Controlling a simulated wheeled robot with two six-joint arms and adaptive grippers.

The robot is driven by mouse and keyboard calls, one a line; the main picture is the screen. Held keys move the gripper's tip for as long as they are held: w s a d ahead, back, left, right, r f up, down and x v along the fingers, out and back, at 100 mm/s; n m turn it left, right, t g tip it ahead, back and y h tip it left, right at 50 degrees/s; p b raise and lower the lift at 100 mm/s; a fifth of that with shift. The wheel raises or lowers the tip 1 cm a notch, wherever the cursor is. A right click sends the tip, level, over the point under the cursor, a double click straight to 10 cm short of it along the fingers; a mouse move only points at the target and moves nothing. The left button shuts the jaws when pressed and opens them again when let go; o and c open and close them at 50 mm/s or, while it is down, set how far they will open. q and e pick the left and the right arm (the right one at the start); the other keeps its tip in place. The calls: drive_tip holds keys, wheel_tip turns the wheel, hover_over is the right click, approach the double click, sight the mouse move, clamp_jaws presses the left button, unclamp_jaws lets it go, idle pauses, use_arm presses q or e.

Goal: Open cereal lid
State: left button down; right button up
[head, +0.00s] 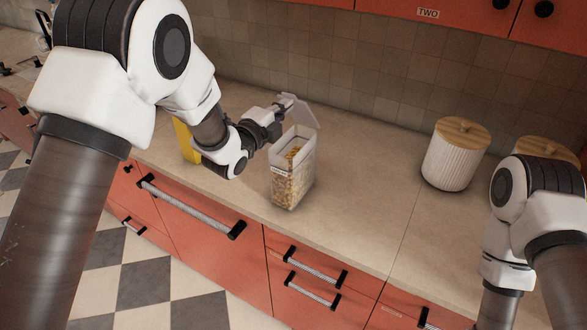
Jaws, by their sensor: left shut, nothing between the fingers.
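A clear cereal container (293,180) stands upright on the counter, partly filled with cereal. Its translucent lid (300,110) is tilted up at the back, and the top of the container is uncovered. My left gripper (284,106) is at the raised lid, behind and left of the container's opening. Its fingers are shut with nothing held; whether they touch the lid I cannot tell. My right arm comes in at the right edge, and its gripper is out of the picture.
A yellow object (186,141) stands behind my left arm. A ribbed white canister (456,155) with a wooden lid stands at the right, with another wooden lid (547,148) beside it. The counter (360,205) between container and canister is clear. Red cabinets (440,12) hang above.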

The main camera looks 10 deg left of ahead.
use_arm(q)
drive_tip(key=shift+w+d+r, duration=0.35)
drive_tip(key=shift+w+r, duration=0.2)
drive_tip(key=shift+w, duration=0.4)
drive_tip(key=shift+w+d+r, duration=0.35)
drive_tip(key=shift+w+r, duration=0.15)
drive_tip(key=shift+w, duration=0.45)
drive_tip(key=shift+w+d+r, duration=0.35)
drive_tip(key=shift+w+r, duration=0.2)
drive_tip(key=shift+w, duration=0.4)
